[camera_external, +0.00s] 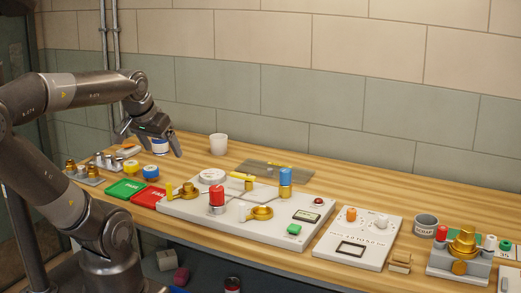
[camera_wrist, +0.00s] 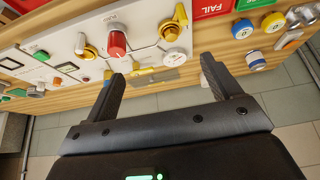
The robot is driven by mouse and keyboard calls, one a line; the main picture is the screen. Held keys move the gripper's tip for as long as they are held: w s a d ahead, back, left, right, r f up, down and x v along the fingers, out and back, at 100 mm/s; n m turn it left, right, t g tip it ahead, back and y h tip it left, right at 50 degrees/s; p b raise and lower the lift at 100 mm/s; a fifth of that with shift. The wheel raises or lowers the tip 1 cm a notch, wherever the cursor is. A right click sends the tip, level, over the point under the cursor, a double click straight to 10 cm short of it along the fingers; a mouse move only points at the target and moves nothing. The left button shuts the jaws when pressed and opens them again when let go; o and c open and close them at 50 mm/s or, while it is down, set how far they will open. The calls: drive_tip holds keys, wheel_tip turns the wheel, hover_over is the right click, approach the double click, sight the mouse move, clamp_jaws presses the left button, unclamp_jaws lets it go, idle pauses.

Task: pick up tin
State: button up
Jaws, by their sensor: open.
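A small blue and white tin (camera_external: 160,146) stands on the wooden bench near the wall, at the bench's left end. In the wrist view the tin (camera_wrist: 257,62) is just right of the right finger, outside the gap between the fingers. My gripper (camera_external: 149,147) is open and empty, with its fingers spread. In the external view the fingers appear either side of the tin, with part of it hidden behind the hand. In the wrist view my gripper (camera_wrist: 163,72) has only bench, a grey plate and the panel's edge beyond its fingertips.
A blue tape roll (camera_external: 151,172) and a yellow tape roll (camera_external: 130,168) lie near the tin. A white cup (camera_external: 218,144) stands to its right. Red (camera_external: 148,197) and green (camera_external: 125,188) trays and a valve panel (camera_external: 180,206) are in front. The tiled wall is close behind.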

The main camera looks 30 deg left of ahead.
drive_tip(key=w+a+r+n, duration=0.1)
drive_tip(key=w+a+r, duration=0.15)
drive_tip(key=w, duration=0.35)
drive_tip(key=w+a+r+n, duration=0.1)
drive_tip(key=w+a, duration=0.2)
drive_tip(key=w, duration=0.3)
drive_tip(key=n+g+y, duration=0.2)
drive_tip(key=n+y, duration=0.1)
drive_tip(key=n, duration=0.2)
hover_over(160, 141)
wheel_tip(160, 141, down, 13)
drive_tip(key=x, duration=0.5)
drive_tip(key=shift+s+a+f, duration=0.1)
drive_tip(key=shift+a+f, duration=0.25)
drive_tip(key=shift+a, duration=0.05)
drive_tip(key=x, duration=0.5)
drive_tip(key=shift+d+f, duration=0.15)
drive_tip(key=shift+d, duration=0.2)
drive_tip(key=c, duration=1.2)
